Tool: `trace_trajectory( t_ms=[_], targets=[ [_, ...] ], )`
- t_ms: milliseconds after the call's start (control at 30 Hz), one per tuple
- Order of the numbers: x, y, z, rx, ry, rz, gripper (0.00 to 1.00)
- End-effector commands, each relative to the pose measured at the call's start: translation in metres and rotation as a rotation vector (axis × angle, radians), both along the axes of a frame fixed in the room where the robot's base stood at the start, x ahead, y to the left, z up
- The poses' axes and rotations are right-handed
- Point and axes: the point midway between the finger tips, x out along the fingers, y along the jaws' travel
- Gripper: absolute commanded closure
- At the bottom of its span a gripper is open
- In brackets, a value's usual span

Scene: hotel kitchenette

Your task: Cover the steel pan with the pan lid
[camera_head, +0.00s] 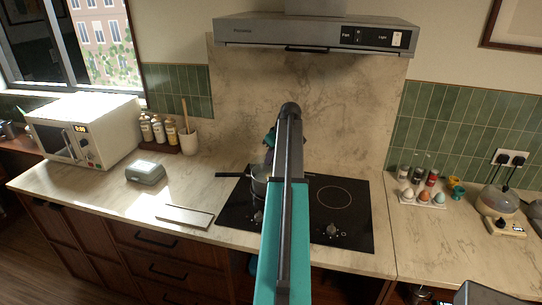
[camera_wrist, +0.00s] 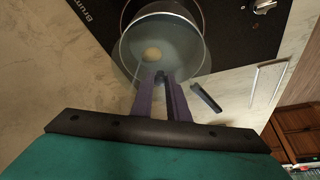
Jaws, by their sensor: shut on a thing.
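The steel pan (camera_head: 260,187) stands on the left part of the black hob, partly hidden behind my arm. In the wrist view a round clear pan lid (camera_wrist: 131,58) shows with a pale round thing (camera_wrist: 153,54) visible through it. The pan (camera_wrist: 197,18) lies behind the lid, and their outlines overlap but do not line up exactly. A dark handle (camera_wrist: 206,98) shows to the right. My gripper (camera_wrist: 161,80) is shut on the lid near its middle, over the pan. I cannot tell whether lid and rim touch. The head view mostly hides the gripper.
The black hob (camera_head: 345,222) has free room on its right. A flat pale board (camera_head: 185,216) and a grey-green box (camera_head: 146,172) lie left of it. A utensil pot (camera_head: 188,142) stands behind. An egg tray (camera_head: 421,202) sits to the right. The range hood (camera_head: 316,36) hangs above.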

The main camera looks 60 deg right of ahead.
Motion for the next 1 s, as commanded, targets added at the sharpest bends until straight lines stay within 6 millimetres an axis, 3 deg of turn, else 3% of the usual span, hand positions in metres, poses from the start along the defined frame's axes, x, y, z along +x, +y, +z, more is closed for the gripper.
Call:
trace_trajectory(
  t_ms=[333,1000],
  targets=[
    [0.000,0.000,-0.019,0.000,-0.001,0.000,1.00],
    [0.000,0.000,-0.021,-0.001,-0.001,0.001,1.00]
  ],
)
